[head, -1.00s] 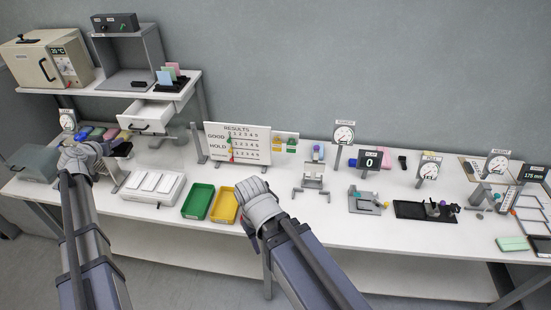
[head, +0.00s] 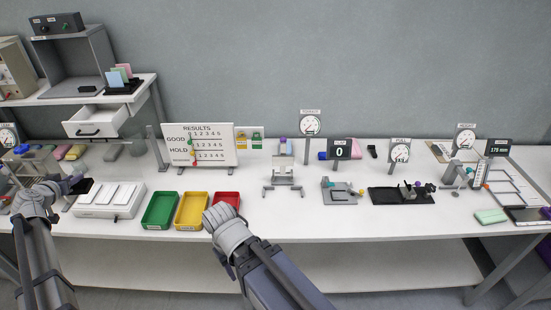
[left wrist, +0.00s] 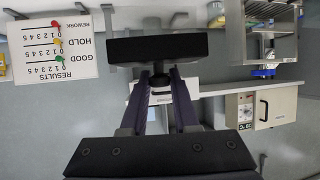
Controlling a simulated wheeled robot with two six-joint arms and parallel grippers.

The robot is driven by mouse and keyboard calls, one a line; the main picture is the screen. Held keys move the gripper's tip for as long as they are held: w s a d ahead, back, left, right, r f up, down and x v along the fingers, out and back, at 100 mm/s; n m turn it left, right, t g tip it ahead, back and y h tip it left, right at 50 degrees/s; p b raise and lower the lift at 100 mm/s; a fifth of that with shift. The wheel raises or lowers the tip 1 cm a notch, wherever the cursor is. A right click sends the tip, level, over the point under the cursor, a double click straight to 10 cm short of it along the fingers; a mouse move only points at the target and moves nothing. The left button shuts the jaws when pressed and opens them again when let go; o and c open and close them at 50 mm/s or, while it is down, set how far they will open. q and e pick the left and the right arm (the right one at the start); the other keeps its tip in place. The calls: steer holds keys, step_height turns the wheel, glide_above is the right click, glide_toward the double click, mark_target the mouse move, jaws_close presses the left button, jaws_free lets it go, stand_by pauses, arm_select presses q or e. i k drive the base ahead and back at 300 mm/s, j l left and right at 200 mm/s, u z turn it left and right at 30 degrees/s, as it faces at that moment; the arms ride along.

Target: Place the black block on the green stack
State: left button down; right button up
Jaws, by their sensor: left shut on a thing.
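A black block (head: 83,186) is held by my left gripper (head: 72,184) at the left of the head view, by the white tray device. In the left wrist view the black block (left wrist: 157,48) shows as a dark bar across the purple fingers (left wrist: 159,95), which are shut on it. A pale green slab (head: 491,216) lies flat at the table's right front, far from my left gripper; I cannot tell whether it is the green stack. My right gripper (head: 220,215) is seen from behind in front of the red bin, its fingers hidden.
Green (head: 160,210), yellow (head: 192,211) and red (head: 227,198) bins stand along the front edge, right of the white tray device (head: 109,201). A results board (head: 199,145) stands behind. Several gauges and fixtures fill the back right; the front middle-right strip is clear.

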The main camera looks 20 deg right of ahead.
mark_target(492, 215)
steer(key=k, duration=0.65)
steer(key=z, duration=3.45)
steer(key=i+j, duration=0.15)
steer(key=j, duration=0.25)
steer(key=i+j, duration=0.15)
steer(key=j, duration=0.2)
steer(key=i+j, duration=0.1)
steer(key=j, duration=0.3)
steer(key=i+j, duration=0.15)
steer(key=j, duration=0.2)
steer(key=i+j, duration=0.15)
steer(key=j, duration=0.25)
